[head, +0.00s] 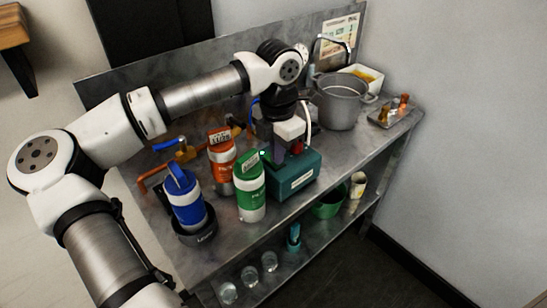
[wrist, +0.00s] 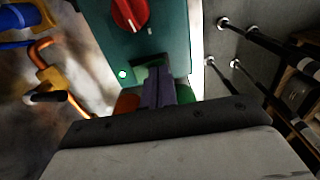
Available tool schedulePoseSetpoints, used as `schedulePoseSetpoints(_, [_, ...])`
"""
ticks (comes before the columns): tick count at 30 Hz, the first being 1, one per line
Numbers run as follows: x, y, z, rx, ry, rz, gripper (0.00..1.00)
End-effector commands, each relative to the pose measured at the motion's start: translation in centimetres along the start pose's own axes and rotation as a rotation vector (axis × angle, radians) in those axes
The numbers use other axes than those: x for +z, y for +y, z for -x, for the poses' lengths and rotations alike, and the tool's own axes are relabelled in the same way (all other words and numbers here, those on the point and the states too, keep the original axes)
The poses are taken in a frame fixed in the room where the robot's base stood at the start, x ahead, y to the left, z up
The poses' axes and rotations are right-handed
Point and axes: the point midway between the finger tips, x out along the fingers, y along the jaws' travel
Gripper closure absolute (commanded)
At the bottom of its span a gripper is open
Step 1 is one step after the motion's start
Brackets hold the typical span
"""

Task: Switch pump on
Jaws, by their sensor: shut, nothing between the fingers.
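The pump is a teal box (head: 295,178) on the metal bench, behind and right of the green bottle. In the wrist view its teal face (wrist: 168,32) carries a red knob (wrist: 130,12) with a white mark and a small bright whitish-green spot (wrist: 122,74). My gripper (head: 291,146) is over the pump, and its arm hides part of the top. In the wrist view my gripper (wrist: 157,72) is shut and empty, with the fingers over the lower part of the teal face, below and right of the knob. I cannot tell whether they touch it.
Blue (head: 186,202), orange (head: 221,160) and green (head: 250,188) bottles stand close in front and left of the pump. A metal pot (head: 340,103) stands behind right. Orange pipework (head: 155,180) lies at left. A lower shelf holds a green bowl (head: 327,206) and glass jars (head: 250,275).

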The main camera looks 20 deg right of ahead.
Motion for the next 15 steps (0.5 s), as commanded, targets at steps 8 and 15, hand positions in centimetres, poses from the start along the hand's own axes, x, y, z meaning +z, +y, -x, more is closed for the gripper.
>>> schedulePoseSetpoints(8, [0.0,0.0,2.1,0.002,-0.001,0.001,1.00])
schedulePoseSetpoints(15, [0.0,0.0,4.1,0.001,-0.001,0.000,1.00])
